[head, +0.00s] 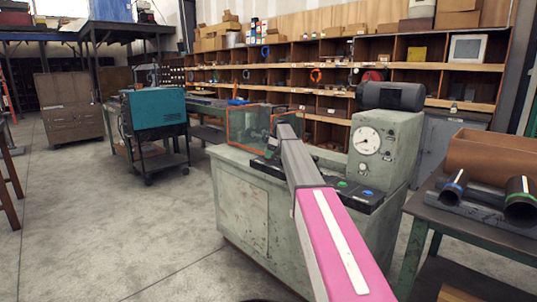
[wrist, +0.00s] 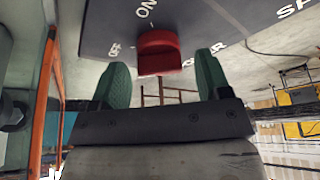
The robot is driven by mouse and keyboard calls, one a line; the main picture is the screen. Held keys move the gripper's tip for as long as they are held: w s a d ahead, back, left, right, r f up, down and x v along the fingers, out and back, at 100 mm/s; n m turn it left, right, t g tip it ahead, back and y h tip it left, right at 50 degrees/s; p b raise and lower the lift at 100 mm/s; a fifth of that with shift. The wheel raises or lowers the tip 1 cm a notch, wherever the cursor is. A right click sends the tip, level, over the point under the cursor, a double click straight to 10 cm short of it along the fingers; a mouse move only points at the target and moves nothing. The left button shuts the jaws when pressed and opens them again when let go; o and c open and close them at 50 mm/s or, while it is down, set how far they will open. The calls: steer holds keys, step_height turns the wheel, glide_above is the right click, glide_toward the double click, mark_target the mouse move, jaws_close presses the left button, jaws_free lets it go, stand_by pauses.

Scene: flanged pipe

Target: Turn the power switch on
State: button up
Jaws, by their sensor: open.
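The power switch, a red knob (wrist: 158,52), stands on a dark panel (wrist: 230,20) in the wrist view. "ON" is printed above it and "OFF" to its upper left. Which label the knob points to is not clear. My gripper (wrist: 162,62) is open, with one green-padded finger on each side of the knob and visible gaps between. In the head view, my arm hides the knob and the gripper's fingers; the panel (head: 357,198) shows along the top of the green machine (head: 245,192).
An orange-framed clear guard (head: 247,128) stands left of my arm's end, and its edge is close in the wrist view (wrist: 42,90). A gauge housing (head: 385,140) rises on the right. A table with pipes (head: 480,215) is at far right.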

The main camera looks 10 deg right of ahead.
steer(key=c, duration=0.9)
steer(key=shift+s+m, duration=0.1)
steer(key=shift+m, duration=0.3)
steer(key=m, duration=0.2)
steer(key=m+t, duration=0.1)
steer(key=shift+s+a+m+t+h, duration=0.1)
steer(key=shift+m+t+h, duration=0.2)
steer(key=shift+m+h, duration=0.1)
steer(key=m+t+h, duration=0.1)
steer(key=m, duration=0.3)
steer(key=shift+m, duration=0.3)
steer(key=m+h, duration=0.1)
steer(key=m, duration=0.3)
steer(key=shift+a+t+h, duration=0.1)
steer(key=shift+t+h, duration=0.3)
steer(key=m, duration=0.2)
steer(key=m+h, duration=0.1)
steer(key=m, duration=0.1)
steer(key=shift+m+h, duration=0.3)
